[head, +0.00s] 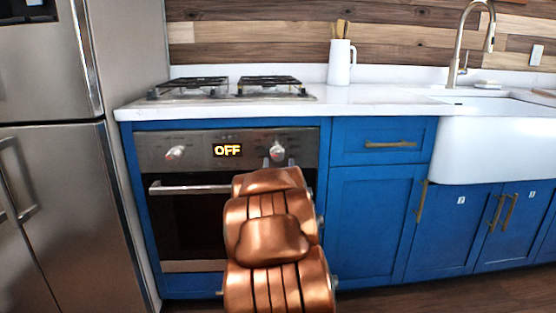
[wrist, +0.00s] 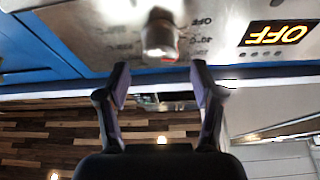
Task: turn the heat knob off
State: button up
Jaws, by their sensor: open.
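The oven's control panel holds a right metal knob (head: 277,152) and a left metal knob (head: 175,153), with a lit display (head: 228,150) between them reading "OFF". In the wrist view, which is upside down, the right knob (wrist: 160,34) has printed marks around it, including "OFF" and numbers, and the lit display (wrist: 276,34) is at the right. My gripper (wrist: 160,82) is open and empty, its two dark fingers spread below the knob in that picture, with the knob centred just beyond their tips. In the head view my copper arm hides most of the gripper.
The oven's handle bar (head: 190,188) sticks out below the panel, partly behind my arm. A gas hob (head: 235,88) is above on the white counter (head: 375,98). A steel fridge (head: 60,190) stands left; blue cabinets (head: 370,225) are right.

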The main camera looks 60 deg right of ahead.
aim_at(278, 156)
jog(key=shift+b+x, duration=0.7)
jog(key=shift+x, duration=1.65)
jog(key=c, duration=1.1)
jog(key=shift+c, duration=0.2)
jog(key=shift+n+p, duration=0.3)
jog(key=shift+p, duration=0.05)
jog(key=shift+s+r+n+t+y+p, duration=0.1)
jog(key=shift+n+t+y+p, duration=0.4)
jog(key=shift+n+p, duration=0.55)
jog(key=shift+n+t+y+p, duration=0.5)
jog(key=shift+n+y+p, duration=0.2)
jog(key=shift+n, duration=0.85)
jog(key=shift+n+t+y+p, duration=0.5)
jog(key=shift+n+y+p, duration=0.15)
jog(key=shift+n, duration=0.85)
jog(key=shift+f, duration=0.2)
